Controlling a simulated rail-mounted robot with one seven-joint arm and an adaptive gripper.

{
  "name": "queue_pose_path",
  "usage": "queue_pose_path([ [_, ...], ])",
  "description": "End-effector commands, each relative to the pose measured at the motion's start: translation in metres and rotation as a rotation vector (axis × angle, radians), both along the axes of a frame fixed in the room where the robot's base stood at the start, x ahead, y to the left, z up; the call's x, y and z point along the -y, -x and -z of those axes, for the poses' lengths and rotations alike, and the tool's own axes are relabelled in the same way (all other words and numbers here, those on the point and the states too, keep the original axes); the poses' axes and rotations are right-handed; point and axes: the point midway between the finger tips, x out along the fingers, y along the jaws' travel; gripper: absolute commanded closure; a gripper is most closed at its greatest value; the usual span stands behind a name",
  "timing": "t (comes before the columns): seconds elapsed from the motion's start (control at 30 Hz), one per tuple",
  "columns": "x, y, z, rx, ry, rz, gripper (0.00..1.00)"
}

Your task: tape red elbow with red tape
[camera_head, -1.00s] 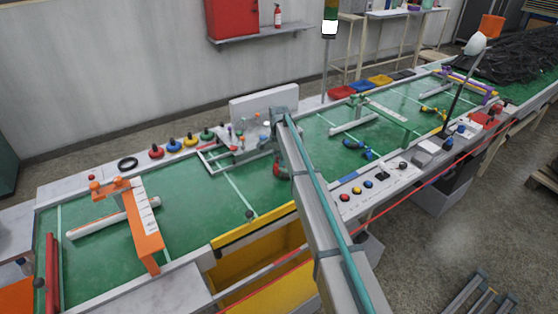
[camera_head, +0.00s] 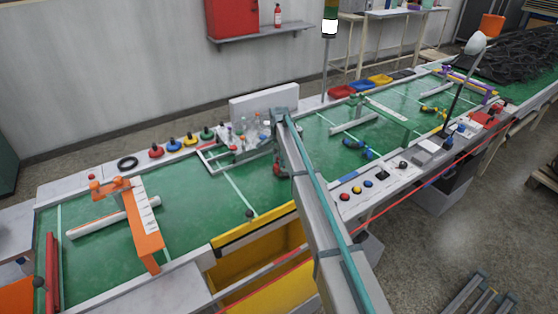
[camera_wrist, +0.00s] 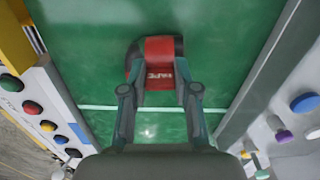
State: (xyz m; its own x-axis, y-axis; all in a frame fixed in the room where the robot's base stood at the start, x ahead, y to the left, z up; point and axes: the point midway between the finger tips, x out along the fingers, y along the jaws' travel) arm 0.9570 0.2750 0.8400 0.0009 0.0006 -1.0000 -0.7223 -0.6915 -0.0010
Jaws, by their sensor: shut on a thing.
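In the wrist view a red block with pale lettering (camera_wrist: 160,72), which looks like the red tape, sits between the fingertips of my gripper (camera_wrist: 160,90). My gripper is shut on it. A dark curved piece with red at its left, which looks like the red elbow (camera_wrist: 133,57), shows around the block's far side. The block hides much of it, and I cannot tell whether the two touch. Both are over the green belt. In the head view my gripper (camera_head: 279,160) is low beside the small-parts rack, with a little red at its tip.
A rack with small parts (camera_head: 235,135) stands just left of my gripper. Several coloured knobs (camera_head: 173,145) line the far rail. An orange bracket (camera_head: 145,225) stands at the left. A button panel (camera_head: 362,187) is on the near rail. Green belt is clear between bracket and rack.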

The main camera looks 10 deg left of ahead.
Motion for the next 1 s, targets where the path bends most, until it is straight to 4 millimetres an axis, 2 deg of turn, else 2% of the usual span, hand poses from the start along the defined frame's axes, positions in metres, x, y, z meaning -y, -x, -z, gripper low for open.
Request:
queue_pose_path([
  [0.6, 0.0, 0.0, 0.017, 0.0, 0.0, 0.0, 1.0],
  [1.0, 0.0, 0.0, 0.019, 0.0, 0.0, 0.0, 1.0],
])
